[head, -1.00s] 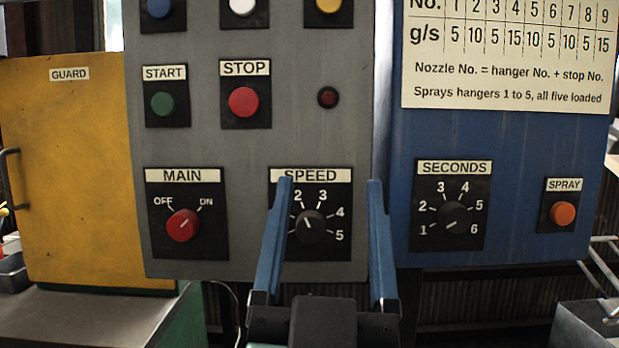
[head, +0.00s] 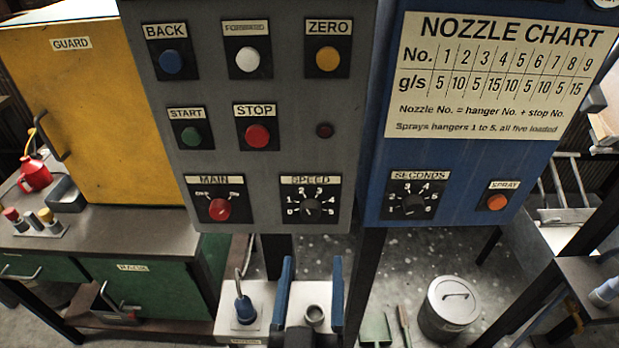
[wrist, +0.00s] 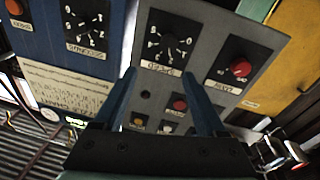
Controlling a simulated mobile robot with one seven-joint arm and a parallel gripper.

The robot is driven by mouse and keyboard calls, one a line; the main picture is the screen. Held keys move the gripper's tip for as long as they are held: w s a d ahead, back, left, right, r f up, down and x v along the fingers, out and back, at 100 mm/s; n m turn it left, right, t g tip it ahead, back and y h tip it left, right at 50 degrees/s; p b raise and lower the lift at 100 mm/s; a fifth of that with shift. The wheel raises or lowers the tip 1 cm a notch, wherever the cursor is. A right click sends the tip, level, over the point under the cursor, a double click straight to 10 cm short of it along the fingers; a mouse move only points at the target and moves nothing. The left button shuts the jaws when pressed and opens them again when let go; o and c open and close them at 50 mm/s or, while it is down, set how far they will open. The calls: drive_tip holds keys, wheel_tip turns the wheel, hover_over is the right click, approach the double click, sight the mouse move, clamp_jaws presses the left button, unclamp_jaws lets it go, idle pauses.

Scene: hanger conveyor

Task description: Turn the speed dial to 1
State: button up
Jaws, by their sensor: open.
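The black speed dial (head: 312,207) is on the grey control panel, under its SPEED label, with numbers 0 to 5 around it. Its mark seems to point up and left, near 2, but is small here. In the wrist view the speed dial (wrist: 168,42) appears upside down, beyond the fingertips and roughly between them. My gripper (head: 312,260) is open and empty, its two blue fingers below the dial in the head view. In the wrist view my gripper (wrist: 159,68) shows both fingers apart, not touching the dial.
The red MAIN knob (head: 220,208) is left of the dial. START (head: 191,136) and STOP (head: 257,135) buttons are above. The blue panel (head: 455,160) on the right carries the SECONDS dial (head: 413,205) and SPRAY button (head: 496,202). A yellow guard (head: 100,120) is at left.

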sight(310, 215)
drive_tip(key=shift+n+g+y, duration=0.3)
drive_tip(key=shift+g, duration=0.2)
drive_tip(key=w+p, duration=0.2)
drive_tip(key=w, duration=0.1)
drive_tip(key=w+p, duration=0.2)
drive_tip(key=w, duration=0.2)
drive_tip(key=w+p, duration=0.2)
drive_tip(key=w, duration=0.1)
drive_tip(key=shift+w+a+f, duration=0.2)
drive_tip(key=shift+w+f, duration=0.05)
drive_tip(key=shift+f, duration=0.1)
clamp_jaws()
